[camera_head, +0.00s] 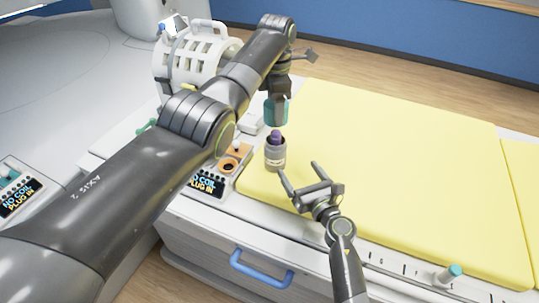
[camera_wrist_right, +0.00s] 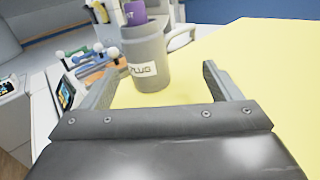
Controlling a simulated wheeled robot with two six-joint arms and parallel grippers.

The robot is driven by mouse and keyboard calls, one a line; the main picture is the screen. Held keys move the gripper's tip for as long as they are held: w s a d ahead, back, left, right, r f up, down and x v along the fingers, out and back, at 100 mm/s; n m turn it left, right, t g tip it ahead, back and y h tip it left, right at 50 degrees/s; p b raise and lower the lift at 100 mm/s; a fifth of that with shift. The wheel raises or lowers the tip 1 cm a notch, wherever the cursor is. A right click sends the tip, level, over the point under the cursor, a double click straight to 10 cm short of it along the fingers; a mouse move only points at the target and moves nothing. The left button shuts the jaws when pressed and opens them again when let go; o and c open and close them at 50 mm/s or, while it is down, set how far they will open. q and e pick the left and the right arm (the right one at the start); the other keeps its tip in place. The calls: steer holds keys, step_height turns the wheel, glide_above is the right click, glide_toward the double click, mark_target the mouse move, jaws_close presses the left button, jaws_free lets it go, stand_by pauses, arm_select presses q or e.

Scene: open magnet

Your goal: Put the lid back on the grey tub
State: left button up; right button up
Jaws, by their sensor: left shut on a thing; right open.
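The grey tub (camera_head: 275,156) stands upright on the near left corner of the yellow pad. A purple object (camera_head: 275,136) sticks up out of its open top. In the right wrist view the tub (camera_wrist_right: 150,64) shows a dark-lettered label, and the purple object (camera_wrist_right: 135,12) is at the top edge. My left gripper (camera_head: 279,112) is shut on a teal piece (camera_head: 268,108), apparently the lid, held just above the tub and apart from it. The gripper partly hides it. My right gripper (camera_head: 308,183) is open and empty, low on the near right side of the tub.
The yellow pad (camera_head: 400,150) is clear to the right. A white cage-like coil (camera_head: 190,65) stands at the back left. An orange-topped socket panel (camera_head: 232,160) and a lit display (camera_head: 208,185) lie left of the tub. A teal-capped knob (camera_head: 450,273) is at the front right.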

mark_target(273, 149)
arm_select(q)
steer(key=shift+f, duration=0.1)
arm_select(e)
steer(key=shift+w+a+f+n+g+y, duration=0.1)
steer(key=shift+a+f+n+g+y, duration=0.1)
steer(key=shift+a+n, duration=0.2)
steer(key=shift+a+f+n+g+y, duration=0.1)
steer(key=shift+a+f+n+g, duration=0.1)
steer(key=shift+a+n, duration=0.15)
steer(key=shift+a+n+y, duration=0.25)
steer(key=shift+y, duration=0.05)
arm_select(q)
steer(key=shift+s+d, duration=0.1)
arm_select(e)
steer(key=shift+x, duration=5.85)
steer(key=shift+f, duration=0.1)
steer(key=c, duration=1.4)
arm_select(q)
steer(key=shift+f, duration=2.4)
